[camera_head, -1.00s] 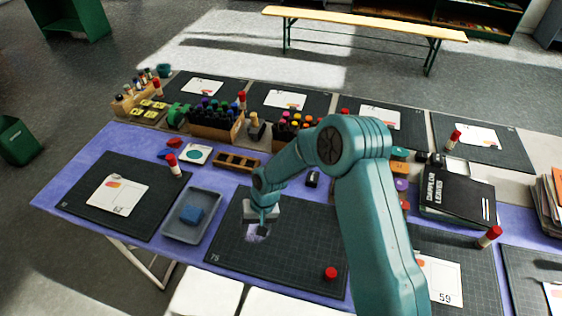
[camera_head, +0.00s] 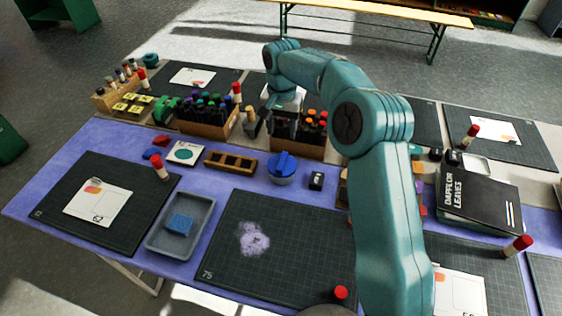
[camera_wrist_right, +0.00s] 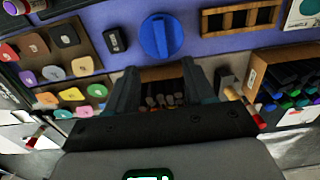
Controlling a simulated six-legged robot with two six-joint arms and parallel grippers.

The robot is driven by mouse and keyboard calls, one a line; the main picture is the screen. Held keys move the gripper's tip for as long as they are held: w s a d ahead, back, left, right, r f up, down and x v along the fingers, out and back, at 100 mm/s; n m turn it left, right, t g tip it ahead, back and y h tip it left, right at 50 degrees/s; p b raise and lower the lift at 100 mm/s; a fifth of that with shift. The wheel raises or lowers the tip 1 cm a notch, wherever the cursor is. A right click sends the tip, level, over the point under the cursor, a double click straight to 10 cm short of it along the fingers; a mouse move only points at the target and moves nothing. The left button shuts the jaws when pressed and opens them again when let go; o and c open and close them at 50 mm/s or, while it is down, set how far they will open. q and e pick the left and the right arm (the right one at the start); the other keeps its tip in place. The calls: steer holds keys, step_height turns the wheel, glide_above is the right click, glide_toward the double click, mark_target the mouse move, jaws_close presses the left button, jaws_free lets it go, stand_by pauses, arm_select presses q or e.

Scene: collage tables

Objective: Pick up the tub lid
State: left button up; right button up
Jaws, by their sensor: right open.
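The tub lid (camera_head: 284,163) is a round blue disc with a raised bar across its top. It sits on a short tub on the purple table, and most of the tub is hidden beneath it. In the right wrist view the lid (camera_wrist_right: 161,37) shows from above, beyond the fingertips. My right gripper (camera_head: 283,128) is behind the lid in the head view, over the marker crate area. In the wrist view its two fingers (camera_wrist_right: 160,80) are apart with nothing held between them. My left gripper is not in view.
A wooden crate of markers (camera_head: 318,140) stands close behind the lid. A wooden slotted tray (camera_head: 231,153) is left of it and a small black item (camera_head: 316,181) right. A dark mat (camera_head: 300,250) with a pale smudge lies in front.

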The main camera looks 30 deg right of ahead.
glide_above(281, 163)
step_height(281, 163, down, 8)
steer(key=shift+d+r, duration=0.1)
steer(key=shift+r, duration=0.1)
steer(key=shift+s+f+p, duration=0.15)
steer(key=shift+f+p, duration=0.2)
steer(key=shift+f, duration=0.1)
step_height(281, 163, down, 4)
steer(key=shift+f+p, duration=0.1)
steer(key=shift+p, duration=0.5)
steer(key=shift+f, duration=0.45)
jaws_close()
